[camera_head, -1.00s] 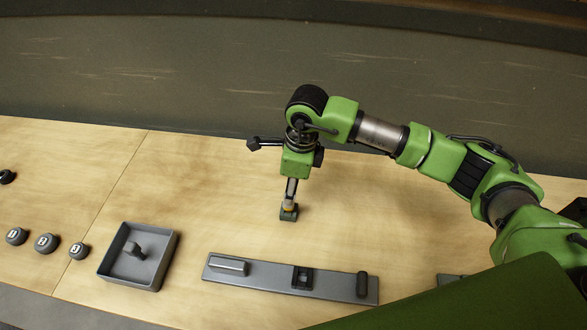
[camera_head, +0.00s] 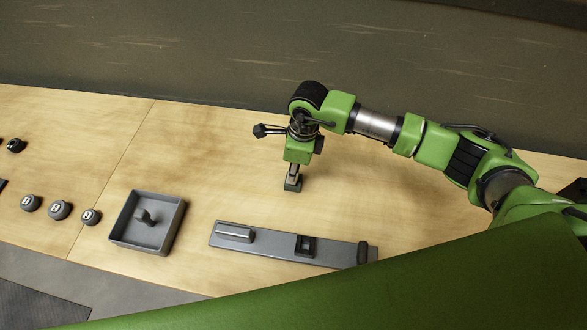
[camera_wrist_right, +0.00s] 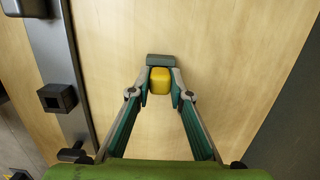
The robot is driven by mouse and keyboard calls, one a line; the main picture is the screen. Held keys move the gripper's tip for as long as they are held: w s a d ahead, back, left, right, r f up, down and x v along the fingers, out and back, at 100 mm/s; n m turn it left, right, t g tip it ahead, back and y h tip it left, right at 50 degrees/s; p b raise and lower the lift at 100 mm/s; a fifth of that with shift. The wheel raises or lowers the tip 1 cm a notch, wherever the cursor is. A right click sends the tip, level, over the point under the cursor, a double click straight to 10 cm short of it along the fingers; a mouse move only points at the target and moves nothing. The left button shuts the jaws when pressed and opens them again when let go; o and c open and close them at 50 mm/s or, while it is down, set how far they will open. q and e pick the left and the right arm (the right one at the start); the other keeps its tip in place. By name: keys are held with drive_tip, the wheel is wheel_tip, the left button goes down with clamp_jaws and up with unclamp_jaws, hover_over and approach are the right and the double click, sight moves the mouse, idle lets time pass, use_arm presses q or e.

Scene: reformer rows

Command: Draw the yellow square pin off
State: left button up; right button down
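The yellow square pin (camera_wrist_right: 160,81) shows in the right wrist view, between the two fingertips of my right gripper (camera_wrist_right: 161,77). Both fingertips appear to touch its sides. Just beyond it is a dark grey block (camera_wrist_right: 162,60) on the wooden table. In the head view my right gripper (camera_head: 293,174) points down at this small dark block (camera_head: 292,184), and the pin is hidden. How deep the pin sits in the block cannot be seen. My left gripper is not in view.
A grey bar (camera_head: 272,247) with several fittings lies in front of the gripper. A grey square tray (camera_head: 171,236) with a knob-like piece stands to its left. Several round numbered knobs (camera_head: 59,210) are further left. The wood around the block is clear.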

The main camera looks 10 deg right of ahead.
drive_tip(key=shift+r+p, duration=1.45)
drive_tip(key=shift+r, duration=1.35)
